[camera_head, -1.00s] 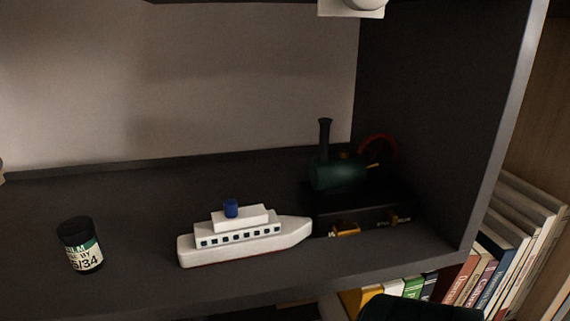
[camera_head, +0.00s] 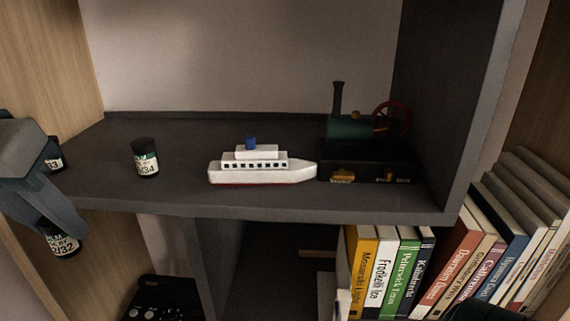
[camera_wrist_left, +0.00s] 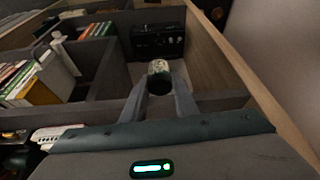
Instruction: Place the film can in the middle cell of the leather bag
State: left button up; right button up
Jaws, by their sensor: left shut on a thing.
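My left gripper (camera_head: 60,226) is at the left of the head view, in front of the shelf edge. It is shut on a dark film can (camera_head: 64,243) with a pale label, which hangs below shelf level. In the left wrist view the same can (camera_wrist_left: 159,78) sits between the two fingertips. A second, similar film can (camera_head: 146,160) stands upright on the shelf, and a third (camera_head: 55,158) is partly hidden behind my gripper. I cannot make out a leather bag in any view.
A white toy ship (camera_head: 262,172) and a green steam engine model (camera_head: 350,132) stand on the dark shelf (camera_head: 185,193). Books (camera_head: 385,270) fill the lower right. A black device with knobs (camera_head: 165,308) is in the lower left compartment; it also shows in the wrist view (camera_wrist_left: 158,40).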

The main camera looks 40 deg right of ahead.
pick_arm(q)
jog(key=a+f+n+y, duration=0.1)
jog(key=a+f+n, duration=0.1)
jog(key=a+f, duration=0.5)
jog(key=w+a+f+n+y, duration=0.1)
jog(key=a+f+n, duration=0.2)
jog(key=f, duration=1.7)
jog(key=w+a+f+n+t, duration=0.1)
jog(key=a+f+n, duration=0.2)
jog(key=a+f, duration=0.8)
jog(key=shift+a+f+y, duration=0.4)
jog(key=shift+f, duration=0.95)
jog(key=shift+w, duration=0.1)
